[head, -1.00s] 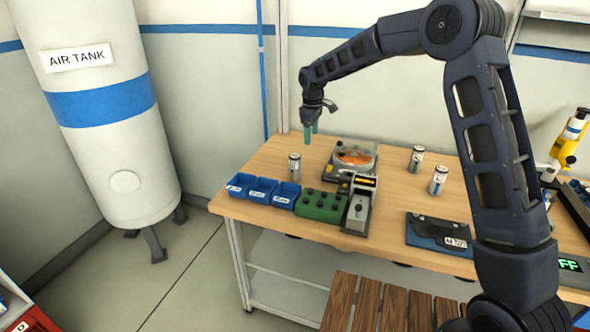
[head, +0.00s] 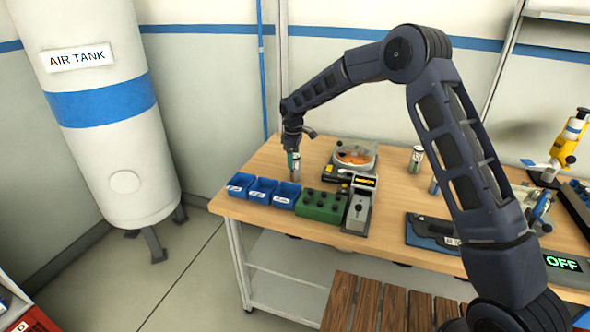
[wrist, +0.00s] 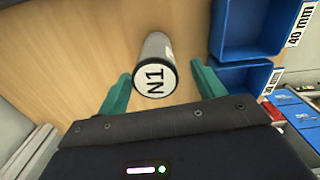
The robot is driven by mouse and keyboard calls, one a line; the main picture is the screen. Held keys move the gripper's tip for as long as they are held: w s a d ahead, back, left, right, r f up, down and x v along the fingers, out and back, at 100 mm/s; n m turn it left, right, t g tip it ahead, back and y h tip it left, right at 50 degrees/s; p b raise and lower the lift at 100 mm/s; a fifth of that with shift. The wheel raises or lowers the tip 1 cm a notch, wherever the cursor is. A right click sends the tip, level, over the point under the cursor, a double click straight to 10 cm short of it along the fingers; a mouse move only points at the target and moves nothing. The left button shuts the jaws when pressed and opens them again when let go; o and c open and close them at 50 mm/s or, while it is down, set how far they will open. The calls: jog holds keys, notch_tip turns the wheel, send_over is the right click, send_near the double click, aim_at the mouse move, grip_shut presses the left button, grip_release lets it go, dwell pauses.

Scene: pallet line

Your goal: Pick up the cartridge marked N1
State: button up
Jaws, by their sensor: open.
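The cartridge marked N1 (wrist: 156,76) stands upright on the wooden bench, a silver cylinder with a white lettered top. In the head view the cartridge (head: 296,170) is partly covered by my gripper. My gripper (wrist: 160,85) is open in the wrist view, with one green finger to each side of the cartridge. I cannot tell whether the fingers touch it. In the head view my gripper (head: 292,160) is down at the cartridge's top. Two similar cartridges stand farther right, one at the back (head: 415,159) and one (head: 434,187) mostly behind my arm.
Blue bins (head: 262,190) and a green block with black knobs (head: 322,206) stand along the front edge. A round dish device (head: 354,157) is right of the cartridge, with a grey device (head: 358,212) before it. A dark blue case (head: 425,230) lies farther right.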

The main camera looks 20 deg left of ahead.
aim_at(295, 168)
jog(key=f, duration=0.5)
jog(key=shift+w+d, duration=0.2)
jog(key=shift+r, duration=0.1)
jog(key=c, duration=1.2)
